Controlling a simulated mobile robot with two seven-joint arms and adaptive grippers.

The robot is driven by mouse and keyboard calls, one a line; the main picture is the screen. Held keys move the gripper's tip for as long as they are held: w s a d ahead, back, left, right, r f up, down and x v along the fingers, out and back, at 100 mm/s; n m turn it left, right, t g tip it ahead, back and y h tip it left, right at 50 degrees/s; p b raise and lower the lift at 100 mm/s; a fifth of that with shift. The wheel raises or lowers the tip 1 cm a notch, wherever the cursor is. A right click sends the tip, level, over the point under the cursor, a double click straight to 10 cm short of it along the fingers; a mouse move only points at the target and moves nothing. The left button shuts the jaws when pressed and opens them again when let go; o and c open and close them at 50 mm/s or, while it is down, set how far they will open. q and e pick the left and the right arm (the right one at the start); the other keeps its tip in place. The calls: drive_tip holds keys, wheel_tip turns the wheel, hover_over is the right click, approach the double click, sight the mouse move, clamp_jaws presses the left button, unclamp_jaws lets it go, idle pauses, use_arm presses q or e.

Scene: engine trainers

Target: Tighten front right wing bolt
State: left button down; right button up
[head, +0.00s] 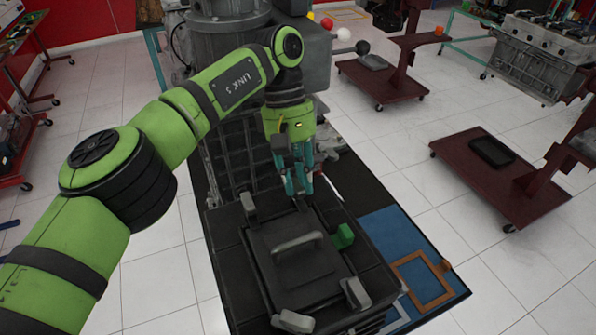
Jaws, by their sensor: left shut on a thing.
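A dark box with a square lid (300,262) and a grey handle stands below my arm. Grey wing bolts show at its corners: one at the far left (248,206), one at the near right (356,293) and one at the near left (293,321). My left gripper (298,188) points down at the far right corner of the lid. Its teal fingers are shut on what appears to be the wing bolt there, which they mostly hide. My right gripper is not in view.
A green block (343,236) sits at the box's right edge. A large grey engine (228,35) rises behind the box. A blue mat (388,243) with an orange frame (422,278) lies to the right. Dark red carts (500,180) stand farther right, with clear tiled floor between.

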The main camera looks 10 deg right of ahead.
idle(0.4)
use_arm(q)
drive_tip(key=c, duration=1)
unclamp_jaws()
drive_tip(key=shift+c, duration=0.2)
